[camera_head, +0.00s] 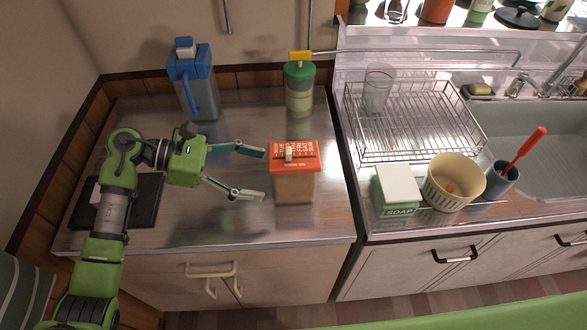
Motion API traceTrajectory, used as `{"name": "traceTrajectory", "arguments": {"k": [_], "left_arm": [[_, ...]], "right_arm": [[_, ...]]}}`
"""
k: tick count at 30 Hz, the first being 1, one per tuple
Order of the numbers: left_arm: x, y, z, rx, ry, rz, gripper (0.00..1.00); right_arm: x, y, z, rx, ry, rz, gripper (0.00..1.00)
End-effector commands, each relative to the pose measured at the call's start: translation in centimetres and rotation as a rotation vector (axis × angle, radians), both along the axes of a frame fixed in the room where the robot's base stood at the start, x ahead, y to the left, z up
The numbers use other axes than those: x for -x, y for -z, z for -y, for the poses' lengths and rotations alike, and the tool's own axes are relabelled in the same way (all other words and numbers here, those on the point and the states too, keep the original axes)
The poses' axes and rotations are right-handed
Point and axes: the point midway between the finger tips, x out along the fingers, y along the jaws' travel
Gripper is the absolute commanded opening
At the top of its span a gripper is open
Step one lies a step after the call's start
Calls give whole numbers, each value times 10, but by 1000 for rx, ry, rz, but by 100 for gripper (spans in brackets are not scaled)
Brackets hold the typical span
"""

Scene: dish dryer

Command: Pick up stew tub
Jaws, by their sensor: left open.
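A squarish tub with an orange-red lid and clear brownish sides (295,186), which I take as the stew tub, stands upright on the left metal counter. Its lid has white lettering, too small to read surely, and a pale tab. My left gripper (262,174) is open, its two fingers pointing right toward the tub. The fingertips are just left of the tub's near side; I cannot tell whether they touch it. Nothing is between the fingers. My right gripper is not in view.
A black board (142,205) lies at left. Right of the counter are a wire rack (410,120), soap box (398,187), cream pot (450,185) and sink (530,125). The counter's front is clear.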

Motion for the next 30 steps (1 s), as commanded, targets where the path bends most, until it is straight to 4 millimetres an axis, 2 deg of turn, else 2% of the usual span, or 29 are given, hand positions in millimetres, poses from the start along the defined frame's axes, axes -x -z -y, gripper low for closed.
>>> {"name": "traceTrajectory", "arguments": {"k": [3, 7, 14, 24, 30], "left_arm": [[1, 7, 25, 7, 2, -4, 71], [0, 15, 45, 7, 0, -2, 71], [0, 23, 60, 4, -2, -2, 71], [-6, 42, 99, 7, -2, -3, 71], [-6, 47, 104, 3, -3, -1, 71]], "right_arm": [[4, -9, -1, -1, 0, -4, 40], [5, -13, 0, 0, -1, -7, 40], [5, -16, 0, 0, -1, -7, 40], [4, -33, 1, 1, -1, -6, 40], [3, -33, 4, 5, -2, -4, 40]]}}
